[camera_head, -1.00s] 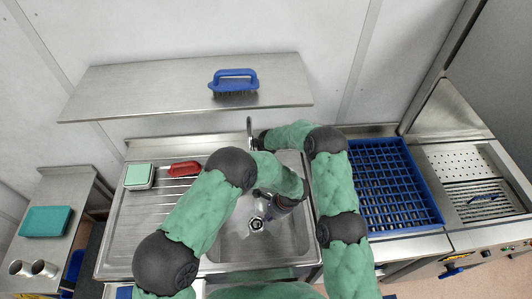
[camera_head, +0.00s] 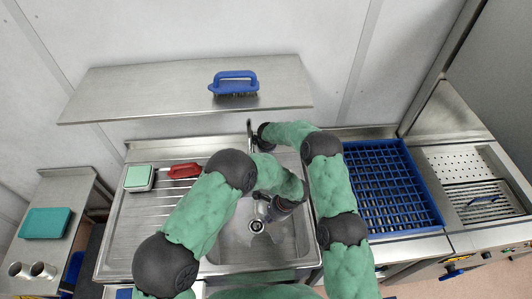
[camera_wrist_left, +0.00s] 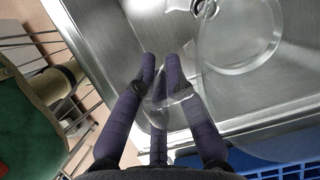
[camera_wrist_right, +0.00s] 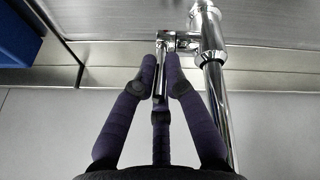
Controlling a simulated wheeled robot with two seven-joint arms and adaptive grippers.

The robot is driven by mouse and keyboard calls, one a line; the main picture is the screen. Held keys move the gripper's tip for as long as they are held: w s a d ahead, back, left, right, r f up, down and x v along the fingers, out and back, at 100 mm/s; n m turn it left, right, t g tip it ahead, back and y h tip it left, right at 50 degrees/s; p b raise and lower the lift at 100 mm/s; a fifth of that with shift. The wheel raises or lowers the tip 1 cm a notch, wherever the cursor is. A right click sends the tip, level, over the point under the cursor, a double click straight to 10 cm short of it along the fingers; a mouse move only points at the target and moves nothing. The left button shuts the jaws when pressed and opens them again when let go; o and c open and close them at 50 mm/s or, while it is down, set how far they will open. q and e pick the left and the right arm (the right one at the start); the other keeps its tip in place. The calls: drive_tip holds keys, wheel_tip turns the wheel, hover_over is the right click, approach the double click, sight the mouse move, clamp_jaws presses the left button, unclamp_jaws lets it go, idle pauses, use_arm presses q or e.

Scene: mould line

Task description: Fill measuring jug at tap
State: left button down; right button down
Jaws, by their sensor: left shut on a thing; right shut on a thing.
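The clear measuring jug (camera_wrist_left: 232,85) shows in the left wrist view as a see-through shape. My left gripper (camera_wrist_left: 168,62) is shut on its handle. In the head view my left gripper (camera_head: 268,205) hangs over the sink basin (camera_head: 228,252), next to the drain; the jug is hard to make out there. The chrome tap (camera_head: 250,132) stands behind the basin, and its pipe (camera_wrist_right: 214,85) shows in the right wrist view. My right gripper (camera_wrist_right: 164,62) is shut on the tap's slim lever. I cannot tell whether water runs.
A blue brush (camera_head: 234,84) lies on the shelf (camera_head: 160,88) above. A red brush (camera_head: 184,171) and a green-topped box (camera_head: 139,176) sit on the drainer (camera_head: 142,228). A blue rack (camera_head: 424,190) stands right of the sink.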

drive_tip(key=c, duration=1.3)
unclamp_jaws()
drive_tip(key=shift+v, duration=3.75)
